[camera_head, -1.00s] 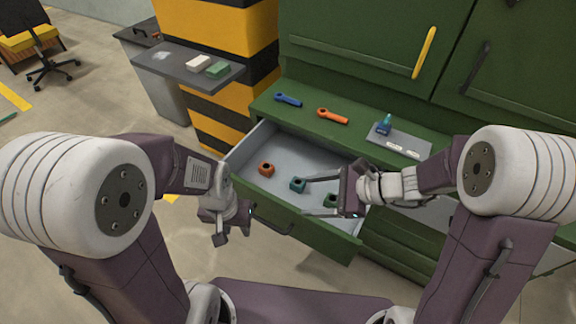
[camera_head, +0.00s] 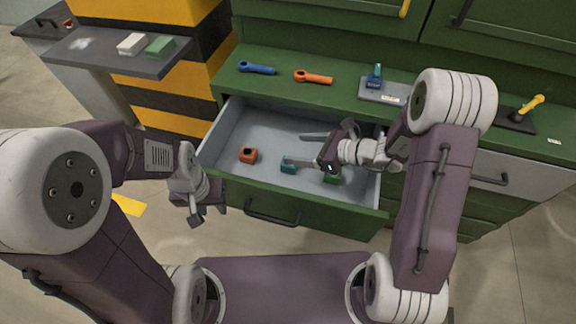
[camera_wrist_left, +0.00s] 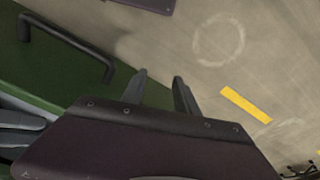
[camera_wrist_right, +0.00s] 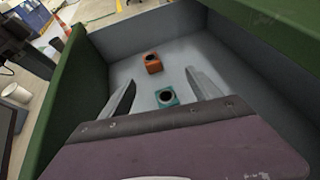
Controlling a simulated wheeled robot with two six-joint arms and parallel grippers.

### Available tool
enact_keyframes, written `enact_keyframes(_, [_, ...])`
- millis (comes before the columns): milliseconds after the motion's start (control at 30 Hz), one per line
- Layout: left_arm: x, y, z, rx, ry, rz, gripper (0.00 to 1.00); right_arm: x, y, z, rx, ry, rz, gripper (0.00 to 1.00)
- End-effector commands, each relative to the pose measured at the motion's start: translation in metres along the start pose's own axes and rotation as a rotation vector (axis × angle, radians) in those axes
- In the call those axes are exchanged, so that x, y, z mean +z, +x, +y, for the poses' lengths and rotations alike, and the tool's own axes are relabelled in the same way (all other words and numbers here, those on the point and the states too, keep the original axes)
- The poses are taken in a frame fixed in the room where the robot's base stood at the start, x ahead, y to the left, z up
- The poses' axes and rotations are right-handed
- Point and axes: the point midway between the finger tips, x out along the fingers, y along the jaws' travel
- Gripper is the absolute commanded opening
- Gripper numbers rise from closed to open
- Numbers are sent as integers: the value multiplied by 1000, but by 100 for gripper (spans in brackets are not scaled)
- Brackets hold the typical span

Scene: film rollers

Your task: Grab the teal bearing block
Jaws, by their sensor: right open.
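The teal bearing block (camera_head: 288,167) sits on the floor of the open grey drawer (camera_head: 262,126), with a dark round hole in its top. My right gripper (camera_head: 301,148) is open and empty over the drawer; in the head view one finger overlaps the block's upper edge. In the right wrist view, the teal block (camera_wrist_right: 166,97) shows between the two open fingers (camera_wrist_right: 160,78), nearer the right one. Whether a finger touches it cannot be told. My left gripper (camera_head: 207,214) is open and empty, outside the drawer front at the left; its fingers (camera_wrist_left: 160,76) show over the floor.
An orange block (camera_head: 248,155) lies left of the teal one. A green block (camera_head: 332,177) is partly hidden beneath my right gripper. The drawer walls surround them.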

Motion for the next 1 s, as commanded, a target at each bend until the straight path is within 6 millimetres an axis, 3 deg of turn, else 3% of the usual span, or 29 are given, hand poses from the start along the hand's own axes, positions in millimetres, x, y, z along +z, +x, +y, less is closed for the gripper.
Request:
enact_keyframes(100, [2, 16, 0, 0, 0, 0, 36, -34, 16, 1, 3, 6, 2, 72])
enact_keyframes(267, [3, 27, 0, 0, 0, 0, 36, -66, 32, 1, 2, 5, 2, 72])
enact_keyframes(567, [3, 28, -1, 0, 0, 0, 36, -64, 49, 1, 2, 0, 1, 72])
enact_keyframes(800, [4, 38, -1, 0, 0, 0, 36, -65, 93, 2, 5, -2, 2, 72])
enact_keyframes(1000, [4, 39, -1, 0, 0, 0, 36, -63, 106, 0, 1, 1, 1, 72])
